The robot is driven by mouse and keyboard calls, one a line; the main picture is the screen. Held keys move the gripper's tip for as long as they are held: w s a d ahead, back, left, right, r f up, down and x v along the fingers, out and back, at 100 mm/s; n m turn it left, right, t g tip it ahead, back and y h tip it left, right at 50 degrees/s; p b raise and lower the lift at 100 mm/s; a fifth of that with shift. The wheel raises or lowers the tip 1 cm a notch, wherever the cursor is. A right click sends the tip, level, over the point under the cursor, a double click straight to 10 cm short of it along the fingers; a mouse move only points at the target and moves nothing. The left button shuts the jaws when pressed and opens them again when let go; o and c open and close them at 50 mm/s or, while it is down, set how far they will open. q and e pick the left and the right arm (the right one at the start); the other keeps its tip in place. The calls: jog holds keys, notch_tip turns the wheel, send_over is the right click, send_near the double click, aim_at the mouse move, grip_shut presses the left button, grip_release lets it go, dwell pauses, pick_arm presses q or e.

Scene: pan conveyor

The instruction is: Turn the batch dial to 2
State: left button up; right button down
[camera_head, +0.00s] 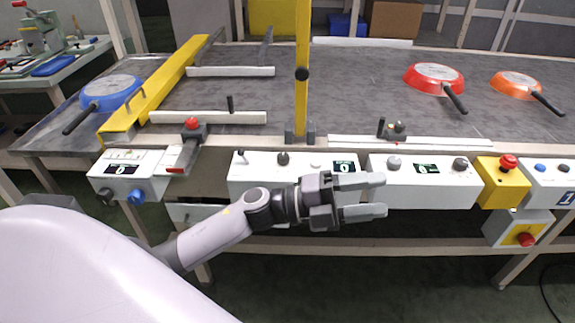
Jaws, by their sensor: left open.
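Several white control boxes line the conveyor's front edge. The middle box (262,172) has a black knob (283,158) and a small display (344,167) that appears to read 0. The right box (440,190) has a grey knob (394,163), a dark knob (460,164) and a display (426,169) that appears to read 0. The labels are too small to tell which knob is the batch dial. My left gripper (378,196) is open and empty, pointing right in front of these two boxes, and hides part of the middle box. My right gripper is out of view.
A left box (128,170) carries a display and a blue knob (136,196). A yellow box with a red button (508,162) stands at right. Blue (112,90), red (434,76) and orange (516,84) pans lie on the belt. A yellow post (302,60) rises mid-belt.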

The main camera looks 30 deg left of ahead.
pick_arm(q)
notch_tip(320, 180, down, 3)
jog(key=w+a+m+g+y+b, duration=0.1)
jog(key=m+g+y+b, duration=0.2)
jog(key=m+g, duration=0.5)
jog(key=m+t+y+b, duration=0.2)
jog(key=y+b, duration=0.4)
jog(key=y, duration=0.8)
send_near(282, 156)
jog(key=f, duration=0.2)
jog(key=x, duration=0.3)
jog(key=b+x, duration=0.1)
jog(key=x, duration=0.1)
jog(key=shift+w+d+f, duration=0.1)
jog(key=shift+w+f, duration=0.05)
jog(key=shift+w, duration=0.25)
jog(key=shift+w+f, duration=0.2)
jog(key=shift+f, duration=0.25)
jog(key=c, duration=1)
